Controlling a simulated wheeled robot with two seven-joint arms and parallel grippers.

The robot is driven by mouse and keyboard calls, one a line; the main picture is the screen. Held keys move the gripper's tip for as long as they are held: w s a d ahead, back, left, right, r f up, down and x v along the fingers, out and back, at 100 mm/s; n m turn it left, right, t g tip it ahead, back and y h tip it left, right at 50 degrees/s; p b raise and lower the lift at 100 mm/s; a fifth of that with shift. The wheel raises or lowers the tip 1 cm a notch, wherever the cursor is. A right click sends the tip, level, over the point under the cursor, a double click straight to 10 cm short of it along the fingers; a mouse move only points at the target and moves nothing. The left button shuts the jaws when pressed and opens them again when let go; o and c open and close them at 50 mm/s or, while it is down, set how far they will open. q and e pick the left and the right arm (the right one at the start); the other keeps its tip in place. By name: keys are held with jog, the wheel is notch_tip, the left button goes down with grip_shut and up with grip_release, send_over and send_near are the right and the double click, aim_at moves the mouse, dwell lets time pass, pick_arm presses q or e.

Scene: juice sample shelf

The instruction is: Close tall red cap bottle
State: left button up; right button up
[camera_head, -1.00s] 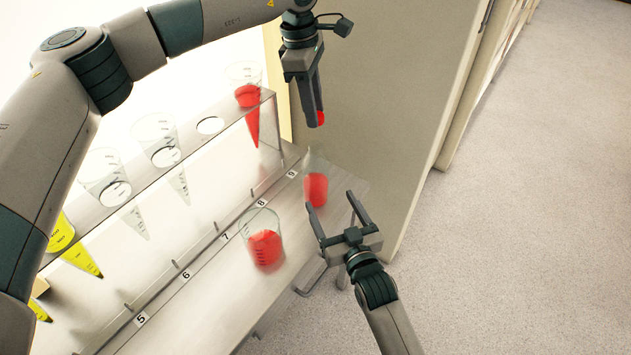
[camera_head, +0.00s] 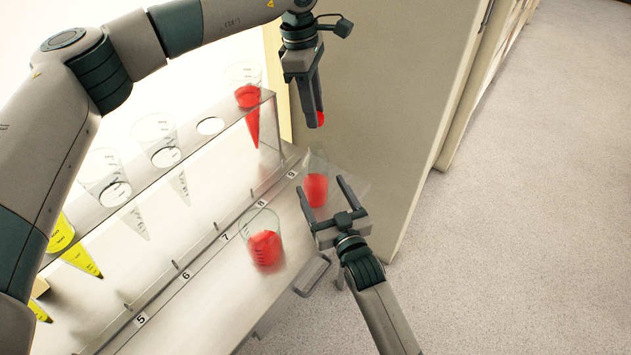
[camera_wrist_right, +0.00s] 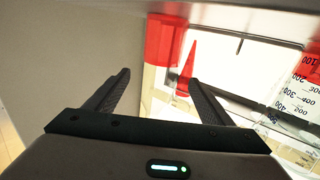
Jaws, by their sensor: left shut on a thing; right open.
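The tall bottle (camera_head: 316,188) stands uncapped on the shelf near label 9, clear above with red liquid below. In the right wrist view, the bottle (camera_wrist_right: 161,42) appears upside down. My left gripper (camera_head: 314,112) is shut on the red cap (camera_head: 321,119) and holds it above the bottle's mouth, apart from it. My right gripper (camera_head: 323,186) is open at the bottle, with a finger toward each side. In the right wrist view, the bottle lies between the fingers of the right gripper (camera_wrist_right: 160,77); contact is not clear.
A beaker of red liquid (camera_head: 264,248) stands left of my right gripper. A rack (camera_head: 190,140) behind holds several cone-shaped vessels, one with red liquid (camera_head: 252,122) and others yellow or empty. A beige panel (camera_head: 375,110) rises close behind the bottle.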

jog(key=x, duration=0.8)
jog(key=shift+w+a, duration=0.15)
jog(key=shift+w, duration=0.25)
jog(key=c, duration=1.6)
pick_arm(q)
send_over(316, 146)
jog(key=shift+w+a+f, duration=0.1)
jog(key=shift+f, duration=1.15)
jog(key=shift+w+a+f, duration=0.1)
jog(key=shift+f, duration=1.15)
jog(key=shift+f, duration=0.15)
jog(key=shift+f, duration=0.75)
jog(key=shift+f, duration=0.55)
